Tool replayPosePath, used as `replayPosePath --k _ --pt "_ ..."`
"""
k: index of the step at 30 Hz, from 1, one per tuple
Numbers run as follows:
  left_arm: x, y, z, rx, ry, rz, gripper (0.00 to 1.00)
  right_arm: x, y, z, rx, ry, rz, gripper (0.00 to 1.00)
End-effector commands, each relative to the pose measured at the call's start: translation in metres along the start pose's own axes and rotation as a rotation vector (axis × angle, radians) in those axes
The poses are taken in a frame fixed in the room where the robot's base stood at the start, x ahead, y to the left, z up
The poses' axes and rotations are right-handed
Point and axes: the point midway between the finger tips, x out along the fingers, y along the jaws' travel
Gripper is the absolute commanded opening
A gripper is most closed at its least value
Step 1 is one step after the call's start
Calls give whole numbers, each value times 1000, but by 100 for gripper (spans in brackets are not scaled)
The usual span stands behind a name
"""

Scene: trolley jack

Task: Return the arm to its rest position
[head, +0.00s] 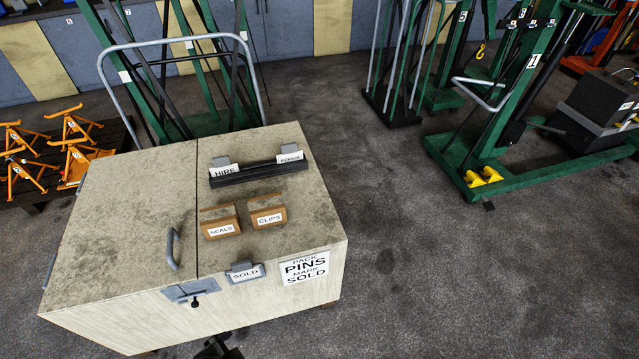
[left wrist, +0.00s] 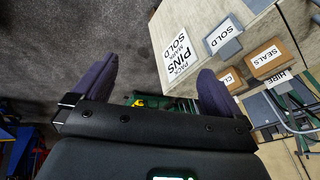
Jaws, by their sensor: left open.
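My left gripper (left wrist: 156,74) shows in the left wrist view with its two dark fingers spread wide and nothing between them. It is apart from the pale cabinet (left wrist: 190,20), whose signed front lies beyond the fingers at the upper right. In the head view a small dark part shows at the bottom edge below the cabinet (head: 130,200); I cannot tell whether it is my gripper. My right gripper is in neither view.
On the cabinet top are a SEALS box (head: 220,222), a CLIPS box (head: 267,211) and a black card rack (head: 258,173). A SOLD holder (head: 245,272) is on its front edge. Orange stands (head: 75,125) are at left, a green hoist (head: 510,120) at right. Grey floor (head: 430,270) is clear.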

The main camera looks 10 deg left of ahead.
Motion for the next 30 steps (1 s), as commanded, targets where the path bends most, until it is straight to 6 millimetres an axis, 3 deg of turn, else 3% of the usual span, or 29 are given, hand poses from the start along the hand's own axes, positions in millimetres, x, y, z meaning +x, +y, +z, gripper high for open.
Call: replayPosePath --k 3,8,10,17,24,30 --pt "-18 6 2 -201 -39 26 100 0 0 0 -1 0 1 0" --pt "-20 17 14 -493 -124 46 100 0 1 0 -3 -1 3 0" --pt "-46 9 3 -530 -121 43 100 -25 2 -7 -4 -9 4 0" --pt "-106 -8 -20 -526 -120 43 100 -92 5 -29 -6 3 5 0" --pt "-181 -28 -48 -526 -120 43 100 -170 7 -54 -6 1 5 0" --pt "-226 -41 -66 -525 -120 44 100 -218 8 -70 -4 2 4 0"
